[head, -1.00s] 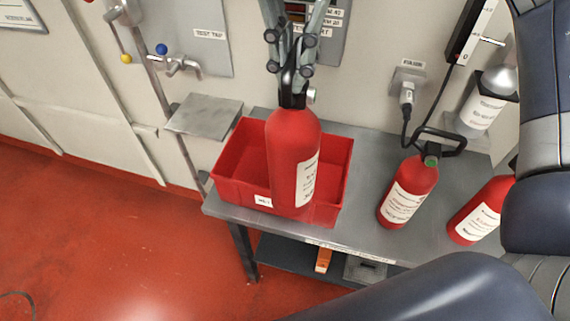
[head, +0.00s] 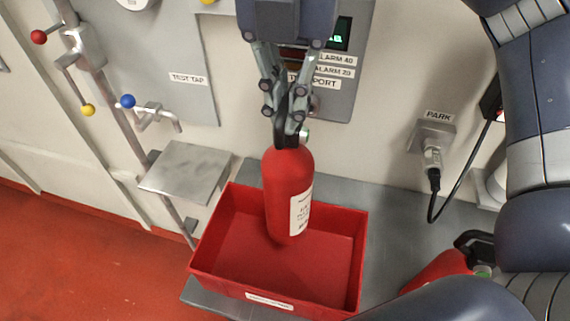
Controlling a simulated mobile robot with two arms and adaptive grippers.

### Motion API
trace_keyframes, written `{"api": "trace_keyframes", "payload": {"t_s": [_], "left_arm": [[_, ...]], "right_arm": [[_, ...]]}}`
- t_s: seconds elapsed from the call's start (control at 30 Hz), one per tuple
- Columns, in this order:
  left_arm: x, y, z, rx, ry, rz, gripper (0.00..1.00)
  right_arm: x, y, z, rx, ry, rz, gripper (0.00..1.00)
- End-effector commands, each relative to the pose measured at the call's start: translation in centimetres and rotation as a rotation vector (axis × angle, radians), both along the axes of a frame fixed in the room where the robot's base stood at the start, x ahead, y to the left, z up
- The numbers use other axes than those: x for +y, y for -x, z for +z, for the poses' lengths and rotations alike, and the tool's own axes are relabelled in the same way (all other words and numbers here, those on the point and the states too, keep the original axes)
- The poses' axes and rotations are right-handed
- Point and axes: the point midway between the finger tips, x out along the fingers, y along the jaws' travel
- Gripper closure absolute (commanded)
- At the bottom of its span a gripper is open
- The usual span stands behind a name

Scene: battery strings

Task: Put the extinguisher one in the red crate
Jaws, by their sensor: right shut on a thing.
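A red extinguisher (head: 286,190) with a white label hangs upright from my right gripper (head: 292,122), which is shut on its black head. The red crate (head: 207,245) stands on the grey bench with a white label on its front wall. The extinguisher's bottom overlaps the inside of the crate, in its back half. I cannot tell whether it touches the crate floor. The rest of the crate looks empty. My left gripper is not in view.
A grey plate (head: 187,170) and a tap (head: 155,115) are at the wall on the left. A plug with a black cable (head: 433,182) hangs at the right.

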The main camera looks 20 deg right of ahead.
Motion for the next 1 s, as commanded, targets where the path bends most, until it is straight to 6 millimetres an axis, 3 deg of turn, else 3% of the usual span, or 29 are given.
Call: {"api": "trace_keyframes", "payload": {"t_s": [0.23, 0.4, 0.67, 1.0], "left_arm": [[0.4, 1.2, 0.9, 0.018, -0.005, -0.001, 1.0], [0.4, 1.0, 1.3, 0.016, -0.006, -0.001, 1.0], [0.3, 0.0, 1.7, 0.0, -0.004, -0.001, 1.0], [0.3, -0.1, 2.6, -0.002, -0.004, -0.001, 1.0]], "right_arm": [[-0.1, 0.0, -2.7, 0.0, -0.001, -0.001, 1.0], [0.0, 0.0, -4.9, -0.001, -0.002, -0.002, 1.0], [0.0, 0.0, -6.3, -0.003, -0.003, -0.003, 1.0], [0.0, 0.0, -9.6, -0.004, -0.004, -0.003, 1.0]]}}
